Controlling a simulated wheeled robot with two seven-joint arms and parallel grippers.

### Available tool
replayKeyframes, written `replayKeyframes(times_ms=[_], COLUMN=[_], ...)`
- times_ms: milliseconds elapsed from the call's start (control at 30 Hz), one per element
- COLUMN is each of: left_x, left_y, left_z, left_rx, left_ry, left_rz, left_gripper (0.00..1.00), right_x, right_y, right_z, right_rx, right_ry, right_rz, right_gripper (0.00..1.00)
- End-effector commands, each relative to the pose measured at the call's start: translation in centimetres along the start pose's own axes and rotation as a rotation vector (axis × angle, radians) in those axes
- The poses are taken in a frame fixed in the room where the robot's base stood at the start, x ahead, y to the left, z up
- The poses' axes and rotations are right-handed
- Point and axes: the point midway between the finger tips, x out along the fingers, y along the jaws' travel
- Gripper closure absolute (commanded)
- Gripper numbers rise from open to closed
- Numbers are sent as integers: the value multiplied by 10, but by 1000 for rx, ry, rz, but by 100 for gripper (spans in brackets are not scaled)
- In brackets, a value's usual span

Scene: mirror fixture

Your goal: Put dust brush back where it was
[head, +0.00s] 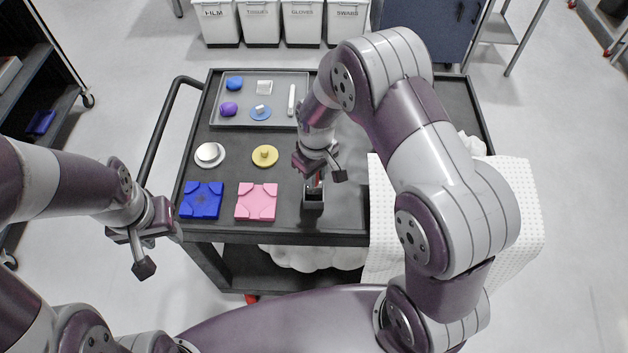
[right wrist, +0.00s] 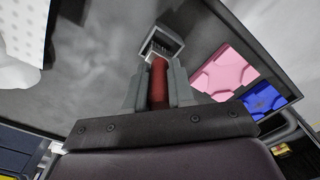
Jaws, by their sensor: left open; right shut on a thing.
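The dust brush (right wrist: 158,85) has a dark red handle and is clasped between the fingers of my right gripper (head: 319,173). In the right wrist view the handle points toward a small grey open-topped holder (right wrist: 165,40). The holder also stands in the head view as a dark box (head: 313,199) near the cart's front edge, directly below the right gripper. A bit of red shows just above its opening. I cannot tell how far the brush's lower end is inside. My left gripper (head: 158,250) is open and empty, off the cart's front left.
The black cart (head: 335,225) carries a blue block (head: 202,200), a pink block (head: 256,201), a yellow disc (head: 265,156) and a white round piece (head: 209,153). A grey tray (head: 240,117) with small items lies behind. A white dotted cloth (head: 515,220) drapes the right side.

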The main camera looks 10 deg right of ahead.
Motion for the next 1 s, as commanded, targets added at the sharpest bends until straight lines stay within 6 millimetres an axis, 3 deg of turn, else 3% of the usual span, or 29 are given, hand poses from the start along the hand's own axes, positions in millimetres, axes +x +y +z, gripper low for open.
replayKeyframes(times_ms=[300,667,700,767,1000], left_x=[-12,-7,-8,-8,-9], left_y=[0,0,0,0,0], left_z=[-1,-1,-1,-1,-1], left_rx=[0,0,0,0,0], left_ry=[0,0,-1,0,0], left_rz=[0,0,0,0,0], left_gripper=[57,57,57,57,57], right_x=[41,47,47,46,46], right_y=[-1,-1,-1,-1,-1], right_z=[-2,-2,-2,-2,-2], right_rx=[1,1,1,1,1], right_ry=[-1,0,0,0,0], right_rz=[0,0,0,0,0], right_gripper=[100,100,70,51,51])
